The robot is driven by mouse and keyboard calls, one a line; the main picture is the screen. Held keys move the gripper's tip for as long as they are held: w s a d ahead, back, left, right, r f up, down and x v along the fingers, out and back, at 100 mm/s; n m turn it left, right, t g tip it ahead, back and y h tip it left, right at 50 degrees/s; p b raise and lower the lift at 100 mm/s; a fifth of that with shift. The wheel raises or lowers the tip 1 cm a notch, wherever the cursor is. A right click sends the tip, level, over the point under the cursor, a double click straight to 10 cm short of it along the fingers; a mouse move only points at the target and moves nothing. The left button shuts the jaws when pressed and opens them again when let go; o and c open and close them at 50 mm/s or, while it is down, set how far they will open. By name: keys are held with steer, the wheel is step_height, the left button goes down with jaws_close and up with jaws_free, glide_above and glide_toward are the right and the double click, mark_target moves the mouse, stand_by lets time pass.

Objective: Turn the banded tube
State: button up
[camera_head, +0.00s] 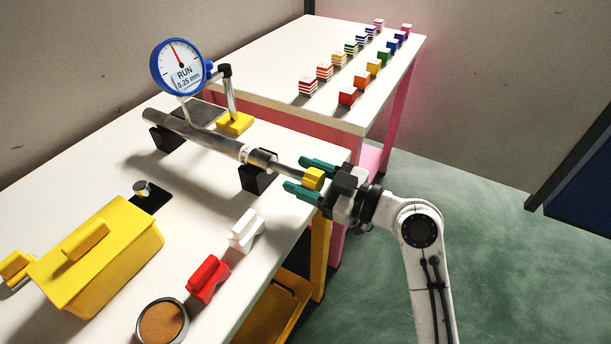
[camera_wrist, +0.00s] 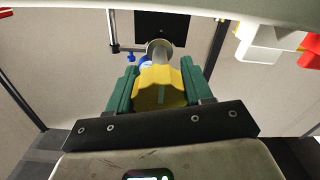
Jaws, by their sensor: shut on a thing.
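The grey metal tube (camera_head: 195,136) lies across two black supports on the white table, with a pale marked band (camera_head: 246,155) near its right end. A thinner rod runs from that end to a yellow knob (camera_head: 313,179). My gripper (camera_head: 310,176) has green fingers on either side of the yellow knob and is shut on it, just past the table's edge. In the wrist view the yellow knob (camera_wrist: 158,88) fills the space between the fingers, with the tube's end partly hidden behind it. A blue-rimmed dial gauge (camera_head: 181,66) reads "RUN 0.25 mm", its needle pointing slightly left of top.
A yellow lidded box (camera_head: 100,255), a red block (camera_head: 207,278), a white block (camera_head: 246,232) and a round brown-filled dish (camera_head: 162,322) stand on the near table. The gauge's yellow base (camera_head: 235,123) is behind the tube. Coloured blocks sit on the back table (camera_head: 280,60).

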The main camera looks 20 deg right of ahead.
steer(key=shift+c, duration=1)
steer(key=m+p, duration=0.1)
steer(key=m, duration=0.3)
steer(key=shift+r+m, duration=0.1)
steer(key=shift+m, duration=0.3)
steer(key=m+p, duration=0.2)
steer(key=m, duration=0.2)
steer(key=shift+d+r+m, duration=0.1)
steer(key=shift+m, duration=0.2)
steer(key=m+p, duration=0.3)
steer(key=m, duration=0.1)
steer(key=shift+m, duration=0.3)
steer(key=shift+m+p, duration=1.2)
steer(key=shift+m, duration=0.6)
steer(key=o, duration=1)
steer(key=shift+f, duration=0.2)
